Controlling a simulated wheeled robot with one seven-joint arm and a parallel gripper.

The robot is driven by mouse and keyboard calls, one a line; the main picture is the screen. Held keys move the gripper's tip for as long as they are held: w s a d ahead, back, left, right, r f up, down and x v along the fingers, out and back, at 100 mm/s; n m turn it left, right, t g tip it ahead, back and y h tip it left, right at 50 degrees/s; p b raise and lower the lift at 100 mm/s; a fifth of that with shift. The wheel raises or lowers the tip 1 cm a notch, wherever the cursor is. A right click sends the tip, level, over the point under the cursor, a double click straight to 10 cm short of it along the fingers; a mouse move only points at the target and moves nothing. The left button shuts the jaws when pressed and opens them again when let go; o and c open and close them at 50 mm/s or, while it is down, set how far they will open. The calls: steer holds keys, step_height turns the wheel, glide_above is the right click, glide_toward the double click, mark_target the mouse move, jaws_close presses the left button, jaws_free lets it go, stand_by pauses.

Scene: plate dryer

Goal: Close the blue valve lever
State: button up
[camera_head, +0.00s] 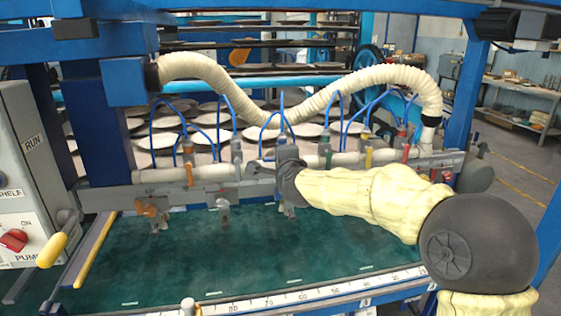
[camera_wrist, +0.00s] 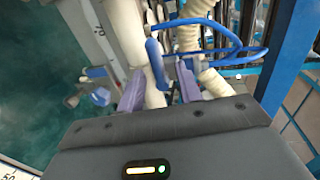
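My gripper (camera_head: 262,168) reaches in from the right to the white pipe with the row of valves, near its middle. In the wrist view its two purple-grey fingers (camera_wrist: 160,88) stand apart, with the white pipe (camera_wrist: 156,99) showing between them. A thick blue piece (camera_wrist: 155,64) lies just beyond and between the fingertips; it looks like the blue lever, though blue hoses close by make this uncertain. I cannot tell whether a finger touches it. In the head view, my gripper and wrist cover part of the pipe there, and the blue lever is not clearly seen.
Orange (camera_head: 190,172), green (camera_head: 325,155), yellow (camera_head: 368,156) and red (camera_head: 405,152) valve levers line the pipe. A green bed (camera_head: 180,262) lies in front; a control box (camera_head: 25,185) stands left.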

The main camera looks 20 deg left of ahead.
steer(key=b+v, duration=0.5)
steer(key=v, duration=1.2)
steer(key=shift+s, duration=0.2)
steer(key=s+d+f+n+g+h, duration=0.2)
steer(key=d+f+n+g+h, duration=0.15)
steer(key=d+f, duration=0.85)
steer(key=s+d+f+n+g+h, duration=0.25)
steer(key=d+f+n, duration=0.25)
steer(key=d+f, duration=0.75)
steer(key=s+d+f+n+g+h, duration=0.2)
steer(key=s+d+f+n+g, duration=0.25)
steer(key=s+d+f, duration=0.45)
step_height(320, 180, up, 17)
steer(key=a+m+p, duration=0.1)
steer(key=a+p, duration=0.1)
steer(key=p, duration=1.4)
